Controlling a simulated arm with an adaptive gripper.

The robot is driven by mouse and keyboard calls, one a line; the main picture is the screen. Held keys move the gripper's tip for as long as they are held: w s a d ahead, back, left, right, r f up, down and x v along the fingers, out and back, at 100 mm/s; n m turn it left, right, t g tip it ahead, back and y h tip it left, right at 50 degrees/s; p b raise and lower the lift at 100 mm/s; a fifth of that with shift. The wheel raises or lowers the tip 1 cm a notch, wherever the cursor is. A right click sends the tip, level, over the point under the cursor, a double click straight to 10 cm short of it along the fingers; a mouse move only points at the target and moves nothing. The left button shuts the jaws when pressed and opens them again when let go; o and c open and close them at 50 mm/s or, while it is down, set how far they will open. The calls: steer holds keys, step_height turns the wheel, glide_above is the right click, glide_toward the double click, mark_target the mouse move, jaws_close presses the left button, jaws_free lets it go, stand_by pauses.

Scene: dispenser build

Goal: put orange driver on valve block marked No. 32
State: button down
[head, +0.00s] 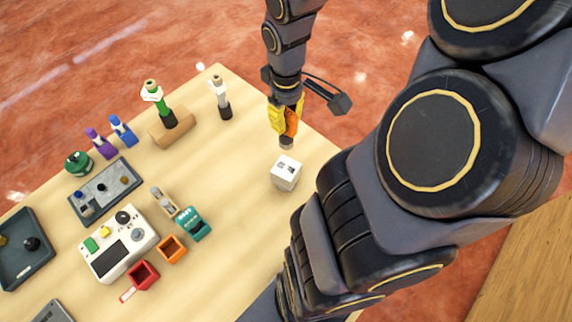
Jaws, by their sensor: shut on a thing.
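My gripper (284,116), with yellow fingers, points down at the upper middle of the head view. It is shut on the orange driver (291,123), whose grey lower end hangs below the fingers. A white block (285,174) with dark marks on its top stands on the table just below the driver in the picture. A gap shows between the driver's end and the block. The marks are too small to read, so I cannot tell whether it is No. 32.
The table (235,245) is bare around the white block. To the left stand a teal holder (194,226), an orange open box (172,249), a red open box (144,274), a white device (118,246), a grey tray (104,206) and several bottles. My arm hides the table's right part.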

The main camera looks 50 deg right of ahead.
glide_above(286, 167)
step_height(286, 167, down, 9)
steer(key=shift+f, duration=0.2)
steer(key=shift+f, duration=0.1)
stand_by(0.3)
steer(key=c, duration=1.2)
jaws_free()
steer(key=shift+o, duration=0.2)
step_height(286, 167, up, 12)
steer(key=shift+f, duration=0.2)
steer(key=shift+a+r, duration=0.2)
steer(key=shift+r, duration=0.1)
steer(key=s+a+r+g, duration=0.1)
steer(key=s+a+r, duration=0.1)
steer(key=s+a, duration=0.3)
steer(key=s+a+r, duration=0.2)
steer(key=s+a, duration=0.3)
steer(key=a, duration=0.7)
steer(key=shift+s+a+r+g, duration=0.3)
steer(key=shift+a+r+g, duration=0.05)
steer(key=shift+r+g, duration=0.05)
